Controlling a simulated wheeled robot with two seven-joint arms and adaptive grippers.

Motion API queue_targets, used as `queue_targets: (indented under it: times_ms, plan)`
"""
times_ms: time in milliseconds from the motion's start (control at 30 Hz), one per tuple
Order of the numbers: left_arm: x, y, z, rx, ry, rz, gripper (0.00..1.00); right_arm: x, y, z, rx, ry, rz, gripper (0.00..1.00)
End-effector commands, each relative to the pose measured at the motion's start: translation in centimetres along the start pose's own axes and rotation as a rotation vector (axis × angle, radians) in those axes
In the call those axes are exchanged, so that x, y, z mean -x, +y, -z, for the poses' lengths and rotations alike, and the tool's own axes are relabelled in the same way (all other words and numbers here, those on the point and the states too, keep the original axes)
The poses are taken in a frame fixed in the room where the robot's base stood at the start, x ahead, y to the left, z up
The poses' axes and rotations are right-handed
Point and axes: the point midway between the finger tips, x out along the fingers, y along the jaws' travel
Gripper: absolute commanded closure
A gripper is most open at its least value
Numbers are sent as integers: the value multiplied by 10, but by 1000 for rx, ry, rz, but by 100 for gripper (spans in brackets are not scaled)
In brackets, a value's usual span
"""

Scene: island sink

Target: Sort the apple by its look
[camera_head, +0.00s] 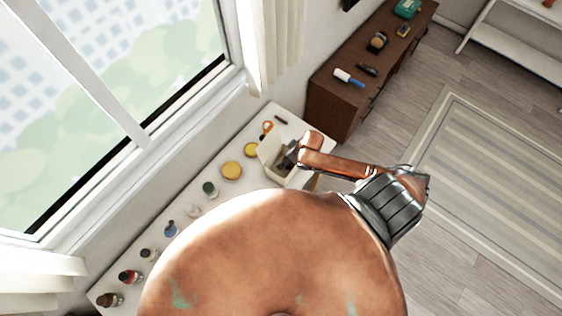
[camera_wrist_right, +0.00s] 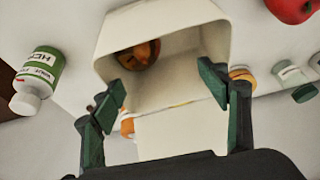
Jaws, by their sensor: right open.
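In the right wrist view a red apple (camera_wrist_right: 291,8) is at the top right edge, cut off by the frame, outside the cream box (camera_wrist_right: 180,22). A round brown-and-orange item (camera_wrist_right: 146,54) lies inside the box; I cannot tell what it is. My right gripper (camera_wrist_right: 163,84) is open and empty, its two fingers apart at the box's mouth. In the head view my right gripper (camera_head: 288,156) is at the cream box (camera_head: 268,150) on the white counter, partly hidden by my arm. I cannot make out the red apple there. My left gripper is not in view.
Several bottles, among them a blue one (camera_head: 170,229) and a dark red one (camera_head: 130,277), line the counter by the window. Yellow round items (camera_head: 231,171) lie near the box. A green-labelled bottle (camera_wrist_right: 40,75) shows in the wrist view. A brown cabinet (camera_head: 345,105) stands beyond.

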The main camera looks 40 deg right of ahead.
Motion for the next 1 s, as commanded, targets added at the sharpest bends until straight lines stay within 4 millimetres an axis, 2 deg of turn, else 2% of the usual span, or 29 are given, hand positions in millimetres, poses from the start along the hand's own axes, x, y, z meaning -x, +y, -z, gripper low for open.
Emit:
queue_targets:
  times_ms: [167,400,600,800,1000]
  plan:
    - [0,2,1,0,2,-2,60,20,1,-1,1,0,-1,31]
    - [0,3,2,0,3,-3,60,71,1,0,2,0,-2,31]
    - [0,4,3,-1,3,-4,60,104,1,0,1,1,-1,31]
    - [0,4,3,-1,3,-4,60,118,0,0,1,1,0,31]
    - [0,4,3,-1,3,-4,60,119,0,0,0,1,0,31]
